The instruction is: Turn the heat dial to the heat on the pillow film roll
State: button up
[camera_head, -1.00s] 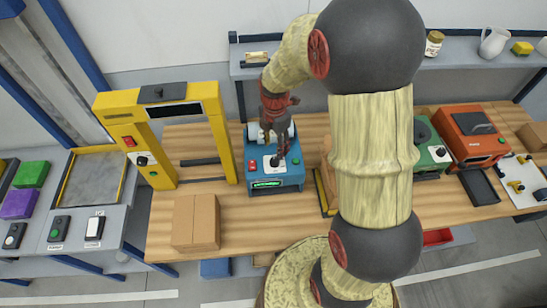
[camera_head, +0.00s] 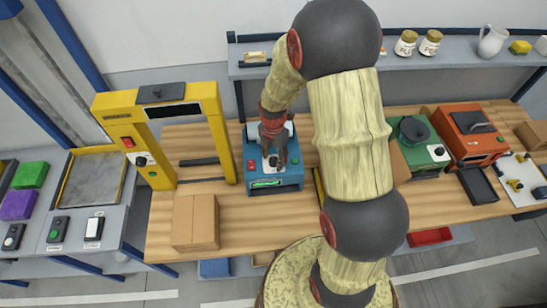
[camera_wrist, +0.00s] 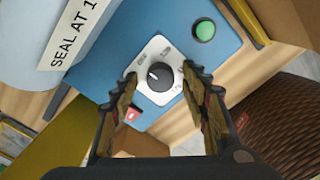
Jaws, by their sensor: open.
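The blue machine (camera_head: 262,181) stands on the bench, with a green display low on its front. In the wrist view its panel (camera_wrist: 112,82) carries a black round heat dial (camera_wrist: 160,76) on a white plate with small markings I cannot read well. My gripper (camera_head: 273,160) is over the dial, and the wrist view shows its open fingers (camera_wrist: 160,80) on either side of the knob. I cannot tell whether they touch it. A white strip (camera_wrist: 80,32) reads "SEAL AT 1", with the rest cut off. The white film roll (camera_head: 289,127) is partly hidden behind my gripper.
In the wrist view a green button (camera_wrist: 204,30) and a red switch (camera_wrist: 132,115) flank the dial plate. A yellow frame (camera_head: 216,130) stands left of the machine, and a cardboard box (camera_head: 195,222) in front. Green (camera_head: 425,150) and orange (camera_head: 472,135) machines stand right.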

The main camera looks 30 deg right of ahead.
jog(key=shift+c, duration=0.2)
jog(key=c, duration=1.1)
